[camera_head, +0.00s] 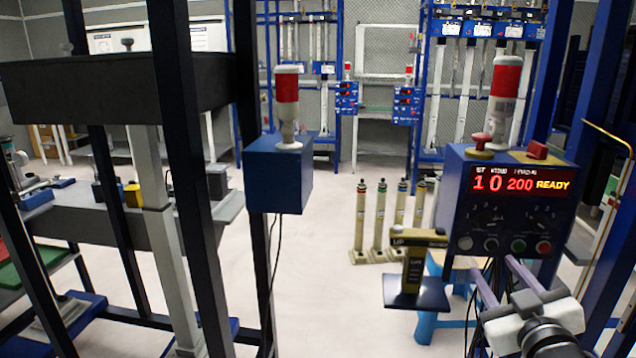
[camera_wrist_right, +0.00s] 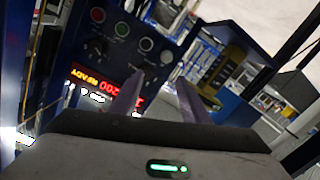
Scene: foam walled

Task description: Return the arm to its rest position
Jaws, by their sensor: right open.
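My right gripper (camera_head: 491,266) is at the lower right of the head view, its two pale purple fingers apart with nothing between them. In the right wrist view the same open gripper (camera_wrist_right: 160,82) points toward the blue control box (camera_wrist_right: 98,50). In the head view this control box (camera_head: 456,205) stands just above and behind the fingers, with a lit display reading "10 200 READY". I cannot tell whether a fingertip touches it. My left gripper is not in view.
A small dark platform (camera_head: 416,292) with a yellow-black piece (camera_head: 417,245) is left of my gripper. A blue stool (camera_head: 428,325) is below. Dark posts (camera_head: 190,180) fill the left. Open floor (camera_head: 320,290) lies mid-view.

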